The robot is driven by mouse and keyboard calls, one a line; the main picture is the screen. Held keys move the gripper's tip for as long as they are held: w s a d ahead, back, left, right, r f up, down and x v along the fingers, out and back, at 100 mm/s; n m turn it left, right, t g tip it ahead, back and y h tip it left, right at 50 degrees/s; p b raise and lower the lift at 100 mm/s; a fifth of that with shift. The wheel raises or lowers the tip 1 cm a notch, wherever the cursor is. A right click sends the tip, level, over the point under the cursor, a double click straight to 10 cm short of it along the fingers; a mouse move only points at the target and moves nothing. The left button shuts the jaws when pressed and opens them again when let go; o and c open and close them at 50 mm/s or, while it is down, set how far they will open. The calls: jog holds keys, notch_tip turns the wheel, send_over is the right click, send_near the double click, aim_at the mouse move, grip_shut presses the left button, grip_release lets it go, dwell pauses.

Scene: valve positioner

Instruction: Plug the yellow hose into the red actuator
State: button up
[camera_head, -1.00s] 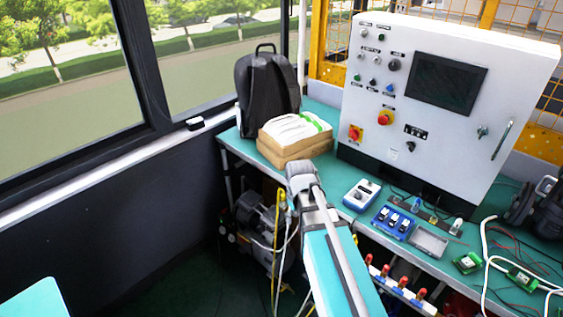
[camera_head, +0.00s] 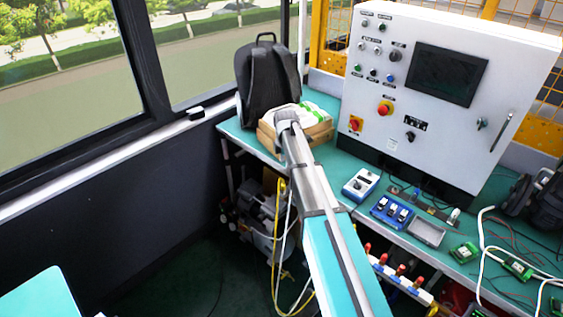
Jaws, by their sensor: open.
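The yellow hose (camera_head: 277,225) hangs in a narrow loop below the left part of the bench, beside a pale hose and in front of a compressor-like machine. Its upper end is near the underside of my arm, and I cannot tell what it is attached to. My arm reaches up from the bottom of the view to a grey joint in front of the boxes on the bench. My gripper does not show; the arm hides whatever is beyond that joint. No red actuator can be made out for certain. Several red-topped fittings (camera_head: 401,269) sit on a rail below the bench front.
The teal bench (camera_head: 235,136) carries a black backpack (camera_head: 267,80), boxes (camera_head: 318,128), a blue-and-white meter (camera_head: 361,185), a blue module (camera_head: 391,211), a grey tray (camera_head: 427,233), and green boards with white cables. A white control cabinet (camera_head: 440,140) stands behind. The dark floor at left is clear.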

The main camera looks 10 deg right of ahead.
aim_at(284, 184)
jog(key=shift+w+n, duration=0.5)
jog(key=shift+w, duration=0.05)
notch_tip(284, 184, down, 14)
jog(key=b, duration=1.3)
jog(key=shift+r+b, duration=0.1)
jog(key=shift+b, duration=0.3)
dwell(0.3)
